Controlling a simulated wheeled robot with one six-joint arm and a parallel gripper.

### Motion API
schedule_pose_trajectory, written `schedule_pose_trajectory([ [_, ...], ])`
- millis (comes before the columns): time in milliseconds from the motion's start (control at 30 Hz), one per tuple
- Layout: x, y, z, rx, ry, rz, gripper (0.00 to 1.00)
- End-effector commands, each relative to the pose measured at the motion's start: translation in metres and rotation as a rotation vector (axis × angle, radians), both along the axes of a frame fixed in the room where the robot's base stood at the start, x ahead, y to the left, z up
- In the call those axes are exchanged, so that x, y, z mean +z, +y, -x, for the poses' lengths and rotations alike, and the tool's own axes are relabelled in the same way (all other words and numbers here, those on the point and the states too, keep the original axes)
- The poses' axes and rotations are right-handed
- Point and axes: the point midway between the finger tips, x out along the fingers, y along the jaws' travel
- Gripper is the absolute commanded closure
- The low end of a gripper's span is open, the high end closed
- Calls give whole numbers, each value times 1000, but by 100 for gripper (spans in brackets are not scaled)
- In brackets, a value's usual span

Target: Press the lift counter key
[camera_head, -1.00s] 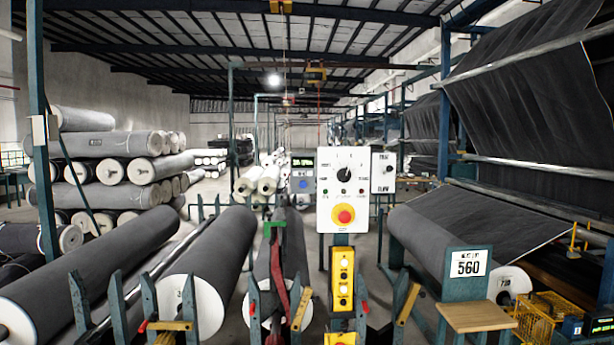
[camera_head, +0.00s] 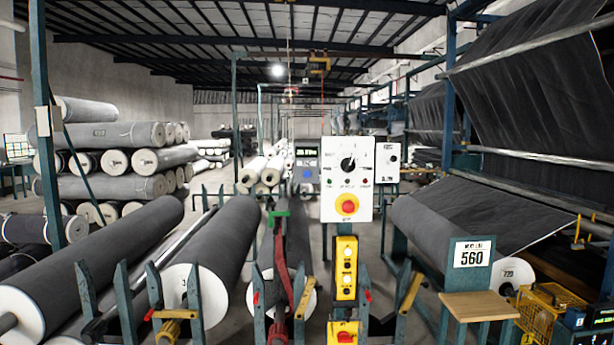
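A round blue key (camera_head: 306,173) sits on the box below the display. The characters are too small to read for sure. The white control panel (camera_head: 332,200) carries a black rotary dial (camera_head: 348,163) and a red button in a yellow ring (camera_head: 347,205). A yellow push-button pendant (camera_head: 345,268) is upright below the panel. No label reading lift counter is legible. My gripper is not in view.
Large grey rolls (camera_head: 95,258) lie on teal stands in front and at left. A green bracket with a red strap (camera_head: 280,255) stands before the middle roll. At right are a 560 sign (camera_head: 472,254), a wooden shelf (camera_head: 480,304) and a yellow crate (camera_head: 545,310).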

Motion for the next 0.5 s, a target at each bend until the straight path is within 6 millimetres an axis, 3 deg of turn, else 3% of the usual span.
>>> schedule_pose_trajectory([
  [200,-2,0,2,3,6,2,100],
  [500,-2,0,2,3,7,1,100],
])
